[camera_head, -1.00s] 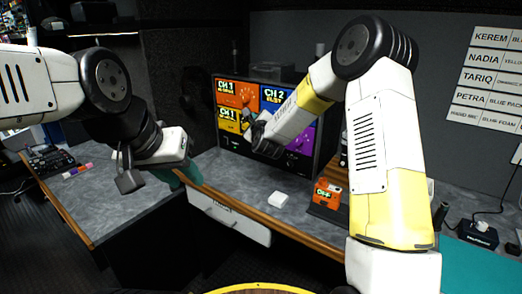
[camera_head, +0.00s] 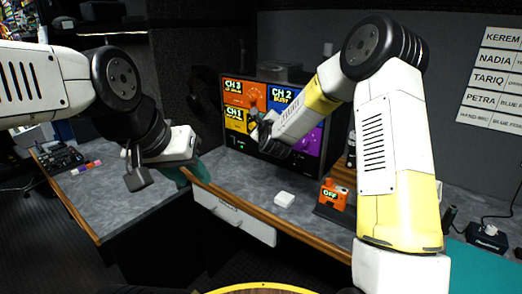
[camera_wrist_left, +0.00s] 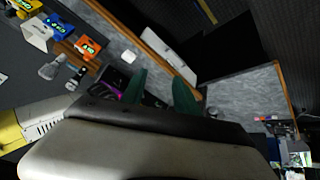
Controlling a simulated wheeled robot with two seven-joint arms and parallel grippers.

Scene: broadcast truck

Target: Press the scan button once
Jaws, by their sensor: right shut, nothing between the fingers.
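The multi-panel monitor (camera_head: 289,96) stands at the back of the desk, its coloured panels labelled with channel numbers. I cannot make out a scan button; part of the monitor's face is hidden by my right arm. My right gripper (camera_head: 258,139) is shut and empty, in front of the monitor's lower left part; I cannot tell if it touches. My left gripper (camera_head: 192,171) is at the left, over the desk's front edge, away from the monitor. Its teal fingers stand apart and empty in the left wrist view (camera_wrist_left: 160,90).
A small white box (camera_head: 284,199) lies on the desk. An orange box reading OFF (camera_head: 333,195) stands to its right, close to my right arm. A white drawer front (camera_head: 235,215) sits under the desk edge. A control panel (camera_head: 58,157) and markers are on the left desk.

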